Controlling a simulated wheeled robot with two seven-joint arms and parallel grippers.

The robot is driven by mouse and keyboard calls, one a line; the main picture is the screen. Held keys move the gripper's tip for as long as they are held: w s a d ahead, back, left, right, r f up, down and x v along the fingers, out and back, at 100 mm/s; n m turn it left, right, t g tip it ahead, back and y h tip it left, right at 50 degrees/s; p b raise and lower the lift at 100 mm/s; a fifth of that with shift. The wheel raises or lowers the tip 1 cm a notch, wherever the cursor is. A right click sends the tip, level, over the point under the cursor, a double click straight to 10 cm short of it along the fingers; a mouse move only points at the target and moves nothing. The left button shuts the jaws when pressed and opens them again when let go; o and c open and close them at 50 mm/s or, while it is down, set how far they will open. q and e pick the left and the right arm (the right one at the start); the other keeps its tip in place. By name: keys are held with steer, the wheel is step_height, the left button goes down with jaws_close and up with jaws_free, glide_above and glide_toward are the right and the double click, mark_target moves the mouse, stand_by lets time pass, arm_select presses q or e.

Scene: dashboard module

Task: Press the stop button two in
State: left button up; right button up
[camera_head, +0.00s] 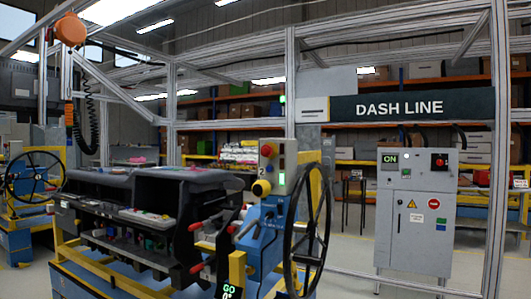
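A grey control box (271,170) marked with a "2" stands on a blue post at the near right end of the dashboard stand. A round yellow piece (261,188) with a dark centre sits low on the box. Whether any of these is pressed in is too small to tell. Neither of my grippers is in view.
A large black steering wheel (308,230) stands just right of the box. The dark dashboard module (150,195) fills the left middle. A grey cabinet (416,210) with a lit "ON" sign and a red switch (439,161) stands behind at right. Open floor lies between.

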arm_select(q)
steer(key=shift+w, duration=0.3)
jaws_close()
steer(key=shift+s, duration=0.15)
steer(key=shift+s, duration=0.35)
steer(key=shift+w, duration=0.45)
